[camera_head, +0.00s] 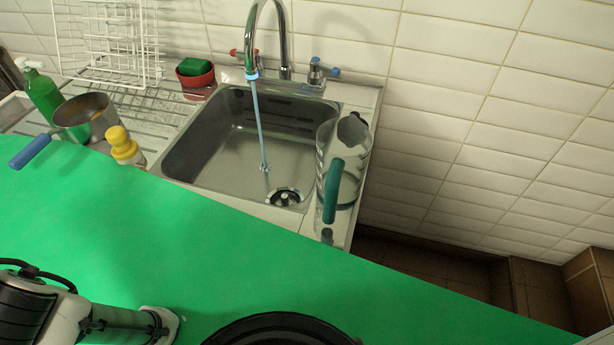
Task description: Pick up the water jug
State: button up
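The water jug (359,133) is clear with a teal handle (333,190). It stands upright at the right edge of the sink, on the steel rim, with its handle toward me. Its base is partly hidden by the handle. White and black arm parts of mine (60,318) show at the bottom left, over the green surface, well apart from the jug. I see no gripper fingers in this view, so whether my gripper is open or shut is hidden.
Water runs from the tap (283,40) into the steel sink (215,140). Left of it are a saucepan (88,115), yellow-capped bottle (124,147), green spray bottle (42,95), red bowl (197,82) and white rack (105,45). The green surface (180,240) is largely clear. A tiled wall rises behind.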

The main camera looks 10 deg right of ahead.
aim_at(344, 144)
jog(key=i+j, duration=0.1)
jog(key=j, duration=0.95)
jog(key=i+j, duration=0.1)
jog(key=j, duration=0.95)
jog(key=j+z, duration=0.55)
jog(key=z, duration=0.7)
jog(key=i, duration=1)
